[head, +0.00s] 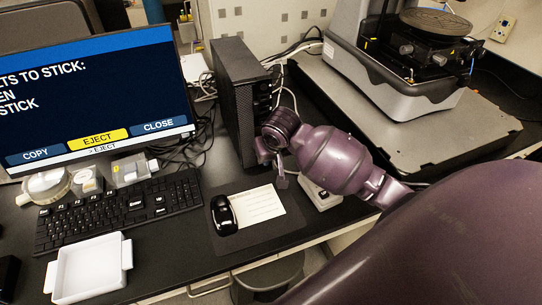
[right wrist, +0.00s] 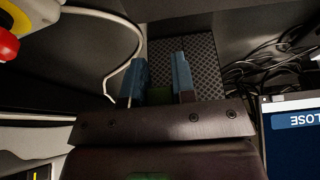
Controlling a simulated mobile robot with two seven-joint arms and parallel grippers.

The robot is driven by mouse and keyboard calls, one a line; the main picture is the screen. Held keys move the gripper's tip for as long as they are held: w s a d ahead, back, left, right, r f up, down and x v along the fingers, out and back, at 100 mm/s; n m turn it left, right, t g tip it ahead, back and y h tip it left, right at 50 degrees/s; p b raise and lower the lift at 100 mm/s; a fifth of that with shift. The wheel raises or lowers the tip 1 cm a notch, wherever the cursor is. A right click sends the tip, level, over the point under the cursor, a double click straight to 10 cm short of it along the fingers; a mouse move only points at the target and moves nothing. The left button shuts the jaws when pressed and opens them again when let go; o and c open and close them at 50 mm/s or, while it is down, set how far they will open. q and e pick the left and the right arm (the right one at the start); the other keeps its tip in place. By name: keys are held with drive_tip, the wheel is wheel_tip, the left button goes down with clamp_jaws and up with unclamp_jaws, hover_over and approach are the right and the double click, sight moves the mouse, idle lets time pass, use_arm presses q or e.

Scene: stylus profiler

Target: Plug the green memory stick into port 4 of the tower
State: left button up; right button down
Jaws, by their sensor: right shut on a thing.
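The black tower (head: 238,100) stands upright beside the monitor in the head view. Its mesh side also shows behind the fingers in the right wrist view (right wrist: 196,52). My right gripper (head: 271,164) is close to the tower's front, at its lower right. My left gripper is not in view.
A monitor (head: 90,90) with an EJECT button stands left, with a keyboard (head: 120,208) below. A mouse (head: 225,214) and paper note (head: 260,205) lie on a mat. A white tray (head: 90,268) is front left. The profiler (head: 405,80) stands right. Cables hang near the tower.

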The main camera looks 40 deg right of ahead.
drive_tip(key=shift+w+d, duration=0.2)
drive_tip(key=shift+w, duration=0.75)
drive_tip(key=c, duration=0.9)
unclamp_jaws()
drive_tip(key=shift+c, duration=0.2)
drive_tip(key=shift+v, duration=3.55)
drive_tip(key=shift+s, duration=0.1)
drive_tip(key=d+v, duration=0.1)
drive_tip(key=v, duration=0.9)
drive_tip(key=shift+s+a+r, duration=0.2)
drive_tip(key=shift+a+r, duration=0.1)
drive_tip(key=shift+a, duration=0.2)
